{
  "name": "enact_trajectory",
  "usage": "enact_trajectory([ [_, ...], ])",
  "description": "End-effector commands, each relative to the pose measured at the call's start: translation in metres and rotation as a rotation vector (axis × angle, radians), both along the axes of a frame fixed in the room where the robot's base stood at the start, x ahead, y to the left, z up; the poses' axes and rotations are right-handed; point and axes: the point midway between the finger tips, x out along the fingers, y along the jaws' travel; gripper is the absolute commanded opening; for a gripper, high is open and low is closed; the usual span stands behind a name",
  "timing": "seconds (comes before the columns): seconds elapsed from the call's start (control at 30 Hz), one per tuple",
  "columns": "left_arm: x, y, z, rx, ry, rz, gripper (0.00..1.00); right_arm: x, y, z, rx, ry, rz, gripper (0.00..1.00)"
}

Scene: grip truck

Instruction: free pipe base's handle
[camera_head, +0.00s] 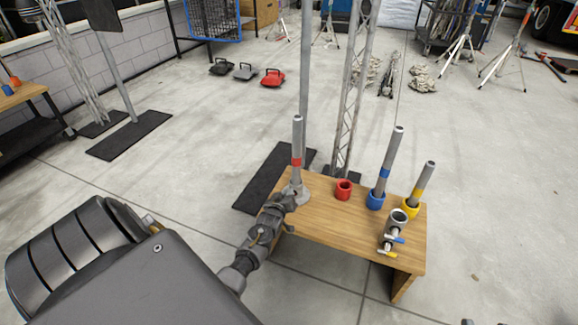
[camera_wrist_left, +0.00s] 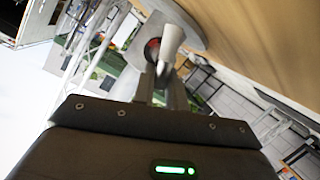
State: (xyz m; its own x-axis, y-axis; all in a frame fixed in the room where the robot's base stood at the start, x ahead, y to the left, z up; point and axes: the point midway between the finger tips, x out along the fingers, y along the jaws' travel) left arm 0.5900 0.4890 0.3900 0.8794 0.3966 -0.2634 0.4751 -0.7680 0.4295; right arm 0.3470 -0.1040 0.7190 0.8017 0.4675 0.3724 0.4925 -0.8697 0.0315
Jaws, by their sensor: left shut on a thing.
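The grey pipe base (camera_head: 302,194) stands at the left end of the wooden table, with an upright grey pipe (camera_head: 297,133) with a red band in it. My left gripper (camera_head: 284,201) is at the near side of the base, low by the table top. In the left wrist view, the left gripper (camera_wrist_left: 163,82) is shut on a pale tapered piece, which looks like the base's handle (camera_wrist_left: 171,42). The round base (camera_wrist_left: 186,14) shows behind it at the top. The fingers hide part of the handle. My right gripper is out of view.
The wooden table (camera_head: 330,222) also holds an empty red cup (camera_head: 343,189), a blue cup (camera_head: 375,200) and a yellow cup (camera_head: 411,207) with pipes, and a metal fitting (camera_head: 393,235) with blue and yellow levers. A truss (camera_head: 355,100) stands behind. Open floor lies to the right.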

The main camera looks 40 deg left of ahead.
Motion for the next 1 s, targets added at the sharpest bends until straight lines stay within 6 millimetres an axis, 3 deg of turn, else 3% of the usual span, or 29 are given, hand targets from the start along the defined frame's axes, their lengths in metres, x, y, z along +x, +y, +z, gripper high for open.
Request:
enact_trajectory([
  [0.13, -0.001, 0.002, -0.001, -0.135, -0.042, -0.001, 0.00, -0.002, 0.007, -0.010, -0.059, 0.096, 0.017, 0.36],
  [0.5, -0.003, 0.007, -0.008, -0.451, -0.153, -0.003, 0.00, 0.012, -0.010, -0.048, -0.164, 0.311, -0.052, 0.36],
  [1.0, -0.003, 0.008, -0.015, -0.699, -0.240, -0.006, 0.00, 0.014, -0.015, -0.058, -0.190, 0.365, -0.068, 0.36],
])
